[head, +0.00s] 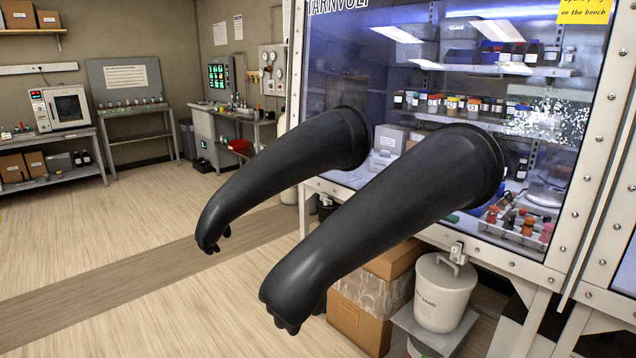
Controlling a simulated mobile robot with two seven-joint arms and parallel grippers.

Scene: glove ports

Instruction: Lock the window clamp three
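The glove box window (450,95) fills the right of the head view in a pale bolted frame (592,150). A small metal fitting (457,252) sits on the lower frame edge below the right glove port. It looks like a clamp, but I cannot read a number on it or tell whether it is locked. Two black gloves, a left one (285,165) and a right one (390,220), hang outward from the ports and hide part of the window and lower frame. Neither of my grippers is in view.
A white lidded bin (442,295) and cardboard boxes (360,325) stand under the glove box. Open wooden floor (130,240) lies to the left. Benches stand along the far walls, one with a white oven (62,108). A yellow note (584,10) is at the top right.

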